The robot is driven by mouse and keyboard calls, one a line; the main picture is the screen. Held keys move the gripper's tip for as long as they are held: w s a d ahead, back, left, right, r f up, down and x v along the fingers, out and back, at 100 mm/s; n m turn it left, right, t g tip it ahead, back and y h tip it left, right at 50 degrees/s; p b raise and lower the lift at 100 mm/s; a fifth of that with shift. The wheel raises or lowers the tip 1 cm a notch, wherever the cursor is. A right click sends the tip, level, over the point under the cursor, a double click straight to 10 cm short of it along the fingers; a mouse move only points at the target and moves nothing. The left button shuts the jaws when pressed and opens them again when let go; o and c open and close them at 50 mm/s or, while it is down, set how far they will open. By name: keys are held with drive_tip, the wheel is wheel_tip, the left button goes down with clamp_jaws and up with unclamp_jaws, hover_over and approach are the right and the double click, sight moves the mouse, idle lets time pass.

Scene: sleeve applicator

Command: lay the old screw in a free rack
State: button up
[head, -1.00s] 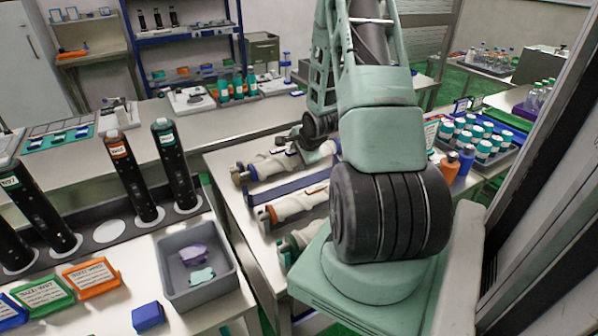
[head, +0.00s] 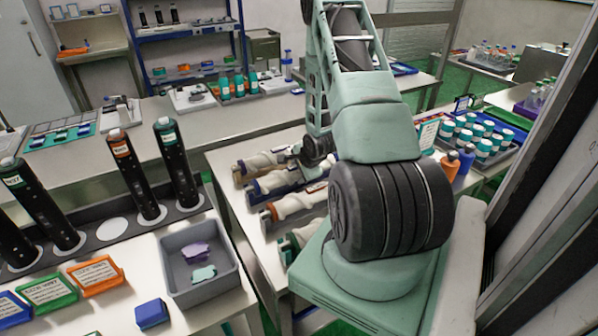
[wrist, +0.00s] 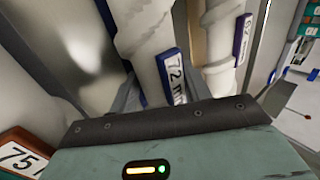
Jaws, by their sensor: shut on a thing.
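My gripper (head: 312,166) is shut on a pale, ridged screw, mostly hidden by my arm in the head view. In the wrist view the old screw (wrist: 143,32) runs upward from between the fingers, with a blue label reading "72 m…" (wrist: 173,76) beside it. In the head view the screw lies along or just above the middle blue rack (head: 256,189); I cannot tell whether it touches. Another pale screw lies in the rack behind (head: 242,176), and one in the orange-tagged rack in front (head: 268,217).
A further rack with a teal end (head: 288,250) is partly behind my arm.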

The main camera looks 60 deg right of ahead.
drive_tip(key=o, duration=1.5)
drive_tip(key=shift+c, duration=0.2)
drive_tip(key=shift+s+r, duration=0.15)
drive_tip(key=shift+r, duration=0.2)
drive_tip(key=b+v, duration=0.1)
drive_tip(key=v, duration=1)
drive_tip(key=shift+a+r, duration=0.2)
drive_tip(key=w+a+r+n+y, duration=0.1)
drive_tip(key=w+a+r+n, duration=0.1)
drive_tip(key=w+a+n, duration=0.35)
drive_tip(key=w+a+r+n+y, duration=0.1)
drive_tip(key=w+a+r+n, duration=0.1)
drive_tip(key=a, duration=0.6)
drive_tip(key=a+r+n+g+y, duration=0.15)
drive_tip(key=a+r+n, duration=0.25)
drive_tip(key=a+n, duration=0.85)
drive_tip(key=s+a+r+n+g, duration=0.2)
drive_tip(key=s+a+n, duration=0.3)
drive_tip(key=s+a, duration=0.4)
drive_tip(key=s+a+r+n+g, duration=0.2)
drive_tip(key=s+a+r+n, duration=0.2)
drive_tip(key=s+a, duration=0.5)
drive_tip(key=a+n, duration=0.2)
drive_tip(key=a, duration=0.3)
drive_tip(key=shift+a+n, duration=0.2)
drive_tip(key=shift+n, duration=0.1)
